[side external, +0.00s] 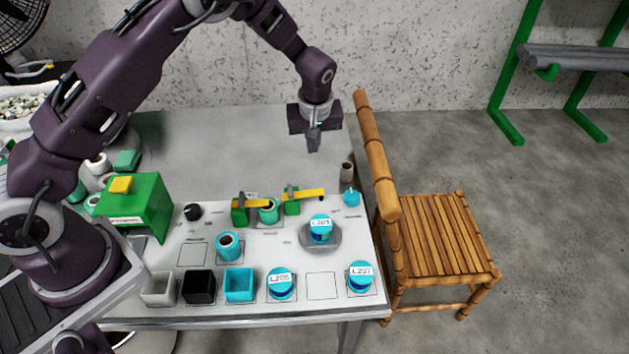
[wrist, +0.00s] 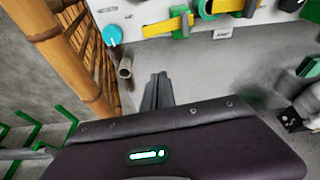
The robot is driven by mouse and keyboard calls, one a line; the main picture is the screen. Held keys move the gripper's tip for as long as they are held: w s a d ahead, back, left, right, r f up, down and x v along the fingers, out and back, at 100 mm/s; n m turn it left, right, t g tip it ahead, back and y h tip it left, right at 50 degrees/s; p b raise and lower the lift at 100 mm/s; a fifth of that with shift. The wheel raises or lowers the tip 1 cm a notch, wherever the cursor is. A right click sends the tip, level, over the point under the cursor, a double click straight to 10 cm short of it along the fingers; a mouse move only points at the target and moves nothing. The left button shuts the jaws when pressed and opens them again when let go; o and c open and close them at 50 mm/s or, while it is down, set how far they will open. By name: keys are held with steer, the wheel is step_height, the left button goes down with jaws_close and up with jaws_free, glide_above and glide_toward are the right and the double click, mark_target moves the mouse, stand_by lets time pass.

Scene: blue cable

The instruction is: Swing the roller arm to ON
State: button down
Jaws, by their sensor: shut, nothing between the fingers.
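Two green blocks carry yellow arms. One yellow arm (side external: 308,194) lies roughly level on the right green block (side external: 291,206) and points right. The other yellow arm (side external: 252,203) is on the left green block (side external: 239,214), and a teal roll (side external: 268,212) sits beside it. I cannot tell which is the roller arm, and no ON mark is readable. The yellow arms also show at the top of the wrist view (wrist: 166,27). My gripper (side external: 313,143) is shut and empty, above the table behind the blocks. Its fingers show in the wrist view (wrist: 158,82).
A teal knob (side external: 351,198) and an upright grey tube (side external: 346,172) stand near the table's right edge, beside a bamboo chair (side external: 440,230). A green box (side external: 145,205), cups and labelled blue rolls (side external: 320,230) stand on the panel. The table's back is clear.

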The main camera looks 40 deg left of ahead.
steer(key=x, duration=0.3)
steer(key=shift+d+f, duration=0.1)
steer(key=shift+d, duration=0.2)
steer(key=x, duration=1)
steer(key=shift+s+a, duration=0.1)
steer(key=shift+s, duration=0.1)
steer(key=s+d, duration=0.2)
steer(key=shift+d, duration=0.35)
steer(key=shift+s+d, duration=0.2)
